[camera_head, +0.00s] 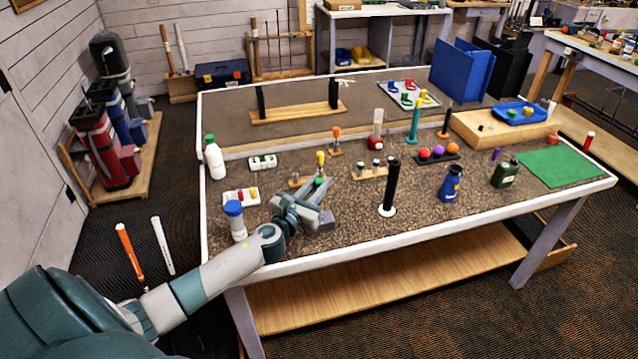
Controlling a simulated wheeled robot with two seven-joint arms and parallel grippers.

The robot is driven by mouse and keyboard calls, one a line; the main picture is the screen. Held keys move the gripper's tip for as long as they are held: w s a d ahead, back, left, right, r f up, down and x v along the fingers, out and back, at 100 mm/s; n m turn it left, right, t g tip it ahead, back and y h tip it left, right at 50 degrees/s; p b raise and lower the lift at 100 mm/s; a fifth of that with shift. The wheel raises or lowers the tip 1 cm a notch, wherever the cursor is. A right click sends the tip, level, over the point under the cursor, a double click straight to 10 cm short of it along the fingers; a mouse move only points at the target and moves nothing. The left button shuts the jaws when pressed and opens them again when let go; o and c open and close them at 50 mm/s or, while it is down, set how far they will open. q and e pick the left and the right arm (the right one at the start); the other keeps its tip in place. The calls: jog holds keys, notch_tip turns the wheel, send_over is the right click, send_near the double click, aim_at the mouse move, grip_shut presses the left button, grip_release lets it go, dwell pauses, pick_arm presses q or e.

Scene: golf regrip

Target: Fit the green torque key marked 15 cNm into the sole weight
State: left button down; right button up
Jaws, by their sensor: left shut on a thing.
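My left arm reaches in from the lower left to the front of the workbench. My left gripper (316,196) is shut, low over the brown speckled mat. A small green piece (318,182) shows at its fingertips and looks like the green torque key's handle. Its 15 cNm marking is too small to read. The fingers hide the key's lower part. I cannot make out the sole weight or a club head near the gripper. My right gripper is not in view.
Close behind the gripper stand a yellow-handled tool (320,158) and a low wooden rack (372,172). A blue-capped bottle (235,221) is left of it, and a black upright grip (391,187) is to its right. The mat's front right is fairly clear.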

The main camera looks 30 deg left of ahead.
pick_arm(q)
jog(key=shift+f+b, duration=0.45)
jog(key=shift+f, duration=0.35)
jog(key=shift+f+b, duration=0.3)
jog(key=shift+f, duration=0.1)
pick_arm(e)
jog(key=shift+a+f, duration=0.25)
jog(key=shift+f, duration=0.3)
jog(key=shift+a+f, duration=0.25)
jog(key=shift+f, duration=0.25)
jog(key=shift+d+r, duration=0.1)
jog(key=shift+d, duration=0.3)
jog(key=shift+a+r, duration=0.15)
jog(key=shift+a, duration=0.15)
pick_arm(q)
jog(key=shift+f, duration=0.25)
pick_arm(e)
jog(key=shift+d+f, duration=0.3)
pick_arm(q)
jog(key=shift+f+b, duration=0.65)
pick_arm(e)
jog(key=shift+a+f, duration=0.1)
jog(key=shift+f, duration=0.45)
pick_arm(q)
jog(key=c, duration=1.5)
grip_release()
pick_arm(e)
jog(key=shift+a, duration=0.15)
